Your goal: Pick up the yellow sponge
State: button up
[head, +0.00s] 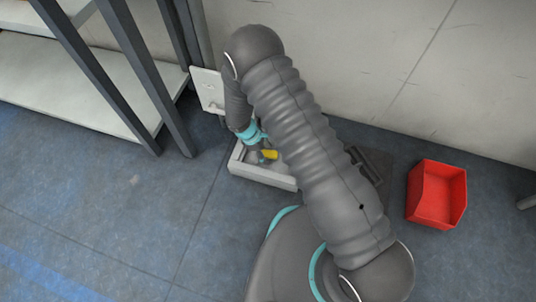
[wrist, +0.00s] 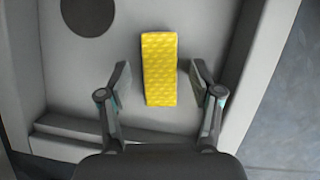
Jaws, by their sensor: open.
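The yellow sponge (wrist: 159,69) lies on the light grey floor of a shallow tray (wrist: 258,70) in the wrist view. It is a long textured block, upright in the picture. My gripper (wrist: 160,76) is open, with one finger on each side of the sponge's lower half and a visible gap on both sides. Whether the fingertips are down at the sponge's height I cannot tell. In the head view a small part of the sponge (head: 270,154) shows inside the tray (head: 262,175), beside my gripper. My arm hides the tray's right part.
A red bin (head: 436,194) stands on the floor to the right. A grey shelf (head: 85,85) with dark posts stands at the left, and a pale wall (head: 400,70) runs behind. The tray has raised walls. A dark round spot (wrist: 87,16) marks the tray floor.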

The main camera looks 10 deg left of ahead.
jog(key=c, duration=0.9)
jog(key=shift+r, duration=0.15)
